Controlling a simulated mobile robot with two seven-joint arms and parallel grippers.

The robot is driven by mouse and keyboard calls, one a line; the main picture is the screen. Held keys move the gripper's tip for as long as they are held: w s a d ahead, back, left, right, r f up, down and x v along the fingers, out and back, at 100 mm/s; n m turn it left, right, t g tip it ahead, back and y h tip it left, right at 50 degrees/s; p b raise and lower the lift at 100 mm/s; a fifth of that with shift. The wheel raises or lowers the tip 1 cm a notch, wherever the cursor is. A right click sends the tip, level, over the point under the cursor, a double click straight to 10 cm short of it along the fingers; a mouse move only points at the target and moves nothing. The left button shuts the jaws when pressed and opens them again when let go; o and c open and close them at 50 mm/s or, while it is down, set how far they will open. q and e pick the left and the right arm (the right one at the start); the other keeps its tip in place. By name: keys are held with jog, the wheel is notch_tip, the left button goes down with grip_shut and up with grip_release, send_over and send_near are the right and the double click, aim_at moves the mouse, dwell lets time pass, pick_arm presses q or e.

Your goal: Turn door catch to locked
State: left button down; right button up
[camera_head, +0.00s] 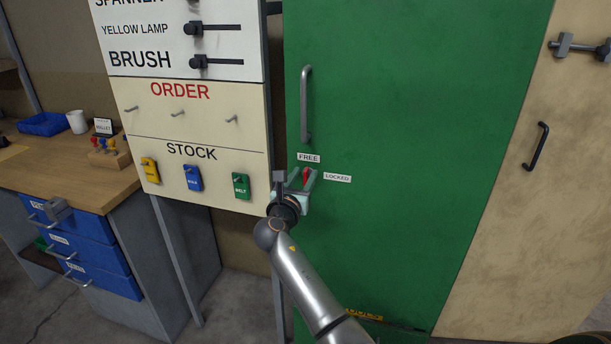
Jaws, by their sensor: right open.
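The green door (410,120) stands upright and looks closed, with a grey vertical handle (306,104) near its left edge. Below the handle is the red door catch (306,175), small and partly hidden by my gripper. A FREE label (308,158) sits above the catch and a LOCKED label (338,177) to its right. The catch seems to point up toward FREE. My right gripper (306,178) is open, with its fingers on either side of the catch; I cannot tell whether they touch it. My left gripper is not in view.
A board (208,142) with ORDER hooks and yellow, blue and green STOCK tags stands close left of the door. A wooden bench (60,165) with blue drawers (95,258) is further left. A beige panel (545,210) with a black handle is at right.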

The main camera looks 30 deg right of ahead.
grip_shut()
dwell(0.4)
